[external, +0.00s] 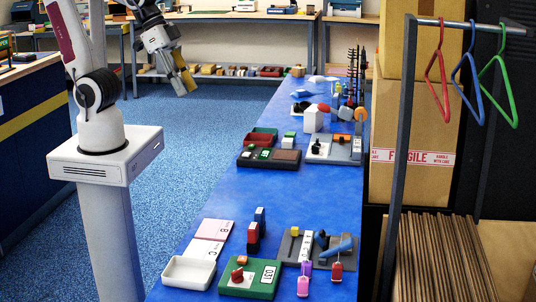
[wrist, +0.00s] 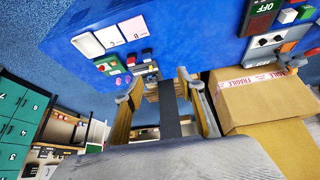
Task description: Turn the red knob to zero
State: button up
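The red knob (external: 237,275) sits on a pale plate on the left part of a green box (external: 262,290) at the near end of the blue bench. A white label with dark marks is on the box's right part. In the wrist view the green box (wrist: 112,69) and the small red knob (wrist: 102,68) are at upper left, too small to read the knob's angle. My gripper (external: 187,80) is raised over the floor, left of the bench and far from the knob. In the wrist view my gripper (wrist: 168,98) has its fingers apart with nothing held between them.
A white tray (external: 189,273) stands left of the green box, with pink cards (external: 213,228) behind. Red and blue blocks (external: 257,230) and a grey tool board (external: 345,262) stand close by. Cartons (external: 412,150) and a hanger rack are at right. The bench middle is clear.

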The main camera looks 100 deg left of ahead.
jog(key=w+d+f+m+t+h, duration=0.1)
jog(key=w+d+f+t, duration=0.1)
jog(key=w+d+f, duration=0.5)
jog(key=w+d+f+m+t+h, duration=0.1)
jog(key=w+d+f+t+h, duration=0.15)
jog(key=w+d, duration=0.75)
jog(key=m+t+h, duration=0.1)
jog(key=m+h, duration=0.1)
jog(key=m, duration=0.1)
send_near(236, 270)
jog(key=shift+w+a, duration=0.35)
jog(key=shift+w, duration=0.3)
jog(key=shift+s+d+f+t+h, duration=0.3)
jog(key=shift+s+f+h, duration=0.1)
jog(key=shift+f, duration=0.1)
jog(key=shift+w, duration=0.1)
jog(key=shift+x, duration=3.8)
